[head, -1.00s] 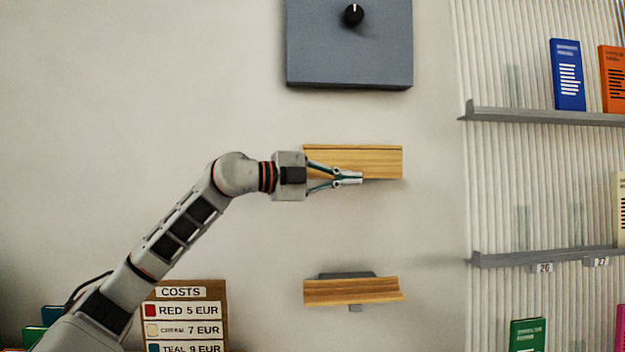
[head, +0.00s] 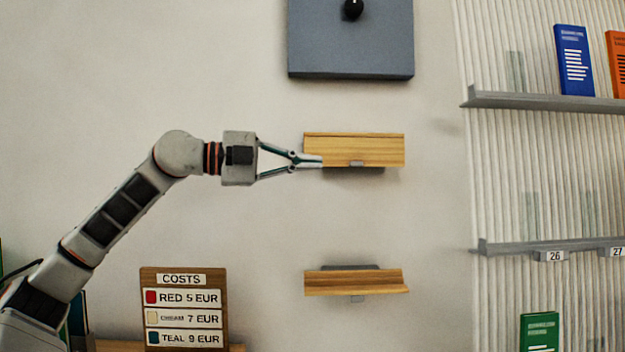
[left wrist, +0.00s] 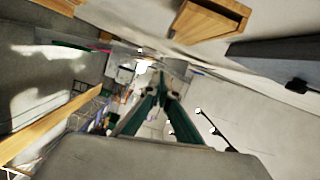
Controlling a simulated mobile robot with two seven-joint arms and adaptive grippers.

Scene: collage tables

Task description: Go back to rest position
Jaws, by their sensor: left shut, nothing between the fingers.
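My left gripper (head: 308,161) comes in from the left in the head view. It is shut and empty, with its fingertips at the left end of the upper wooden shelf (head: 370,148). I cannot tell whether the tips touch it. In the left wrist view the closed fingers (left wrist: 160,92) point away from the camera with nothing between them. My right gripper is not in view.
A lower wooden shelf (head: 350,282) and a grey panel with a black knob (head: 350,45) are on the wall. A COSTS board (head: 184,310) stands at lower left. Grey shelves with books (head: 545,101) are on the right. Bare wall lies left of the wooden shelves.

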